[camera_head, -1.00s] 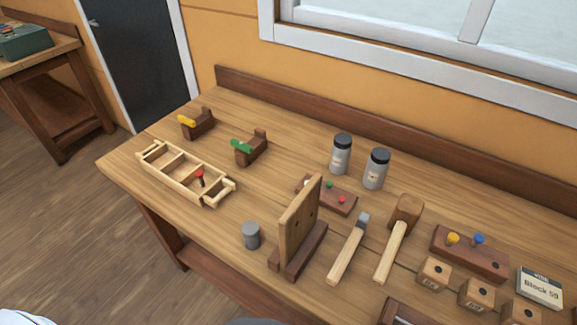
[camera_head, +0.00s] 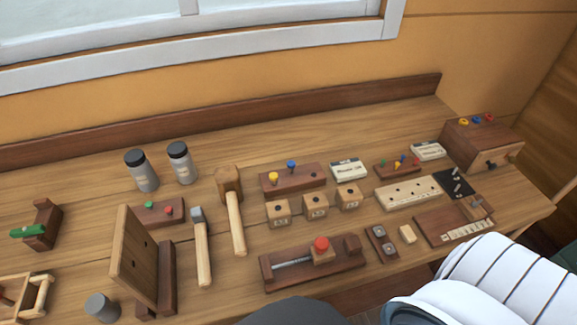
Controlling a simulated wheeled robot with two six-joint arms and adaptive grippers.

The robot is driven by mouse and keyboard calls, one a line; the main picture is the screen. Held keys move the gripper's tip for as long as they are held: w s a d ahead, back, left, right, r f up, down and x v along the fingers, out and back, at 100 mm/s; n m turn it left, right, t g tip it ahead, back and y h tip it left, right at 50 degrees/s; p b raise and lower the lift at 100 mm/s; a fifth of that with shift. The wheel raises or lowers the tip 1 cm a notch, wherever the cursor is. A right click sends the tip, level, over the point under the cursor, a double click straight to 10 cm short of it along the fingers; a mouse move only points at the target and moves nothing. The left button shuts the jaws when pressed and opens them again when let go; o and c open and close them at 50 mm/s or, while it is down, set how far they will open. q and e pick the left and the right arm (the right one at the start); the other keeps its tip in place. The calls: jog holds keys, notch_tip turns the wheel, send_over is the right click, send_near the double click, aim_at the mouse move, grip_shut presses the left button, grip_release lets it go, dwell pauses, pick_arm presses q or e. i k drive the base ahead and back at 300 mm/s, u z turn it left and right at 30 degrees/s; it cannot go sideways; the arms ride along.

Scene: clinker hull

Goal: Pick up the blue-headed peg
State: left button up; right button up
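The blue-headed peg (camera_head: 291,165) stands upright in a dark wooden peg block (camera_head: 310,180) at the back middle of the bench. A yellow-headed peg (camera_head: 273,178) stands in the same block, to its left. Nothing covers the blue head. Neither of my grippers shows in the head view. A white ribbed part of mine fills the lower right corner, and a dark rounded shape shows at the bottom middle.
A mallet (camera_head: 234,215) lies left of the peg block. Small wooden cubes (camera_head: 316,206) stand in front of it, and a labelled white box (camera_head: 348,170) is to its right. A red-knobbed vise (camera_head: 321,245) lies nearer. A smaller rack (camera_head: 397,168) holds several coloured pegs.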

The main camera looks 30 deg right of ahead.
aim_at(291, 163)
jog(key=k, duration=1.15)
jog(key=z, duration=0.95)
jog(key=i, duration=0.8)
